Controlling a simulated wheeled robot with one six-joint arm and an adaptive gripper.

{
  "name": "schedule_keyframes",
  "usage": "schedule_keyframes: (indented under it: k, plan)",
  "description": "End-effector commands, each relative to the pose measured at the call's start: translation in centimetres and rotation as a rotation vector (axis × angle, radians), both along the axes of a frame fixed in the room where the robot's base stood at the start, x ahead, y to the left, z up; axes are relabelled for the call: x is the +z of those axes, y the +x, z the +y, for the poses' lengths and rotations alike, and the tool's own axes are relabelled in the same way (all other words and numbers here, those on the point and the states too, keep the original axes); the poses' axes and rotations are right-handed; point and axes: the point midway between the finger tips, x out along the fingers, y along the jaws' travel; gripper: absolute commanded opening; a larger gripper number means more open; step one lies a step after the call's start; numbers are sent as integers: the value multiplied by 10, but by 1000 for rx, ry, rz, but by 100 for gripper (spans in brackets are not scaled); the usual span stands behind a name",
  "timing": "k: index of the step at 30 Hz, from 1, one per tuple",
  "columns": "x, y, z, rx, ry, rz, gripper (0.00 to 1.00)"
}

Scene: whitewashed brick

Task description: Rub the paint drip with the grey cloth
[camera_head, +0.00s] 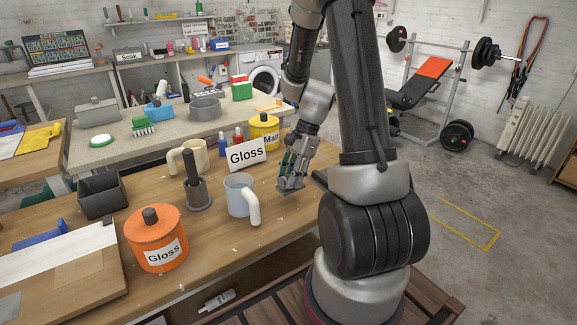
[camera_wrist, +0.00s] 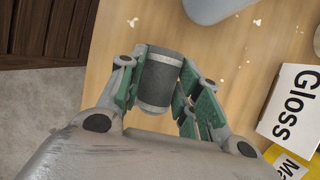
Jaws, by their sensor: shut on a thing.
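My gripper (camera_head: 291,182) is low over the front wooden bench, right of the light blue mug. In the wrist view my gripper (camera_wrist: 160,90) has its green-padded fingers closed on either side of a dark grey roll with paler bands, which looks like the grey cloth (camera_wrist: 160,78). In the head view the fingers mostly hide it. Small pale paint spots lie on the bench; the largest in the wrist view, maybe the paint drip (camera_wrist: 133,22), is beyond the cloth and apart from it. I cannot tell whether the cloth touches the bench.
The light blue mug (camera_head: 240,196) stands left of my gripper. The white Gloss sign (camera_head: 246,154) and yellow Matt tin (camera_head: 264,132) are behind it. An orange Gloss tin (camera_head: 156,240), dark post (camera_head: 196,180) and grey box (camera_head: 102,194) stand farther left.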

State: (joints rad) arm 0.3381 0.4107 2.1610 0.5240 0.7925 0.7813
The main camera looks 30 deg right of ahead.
Motion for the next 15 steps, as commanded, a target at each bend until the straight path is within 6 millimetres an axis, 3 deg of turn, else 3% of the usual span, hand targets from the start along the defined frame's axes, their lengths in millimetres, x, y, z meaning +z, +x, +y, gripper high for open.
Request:
schedule_keyframes:
  k: [9,15]
  plan:
    - [29,-2,-4,4,-1,-2,11]
    - [37,-3,-5,5,-1,0,11]
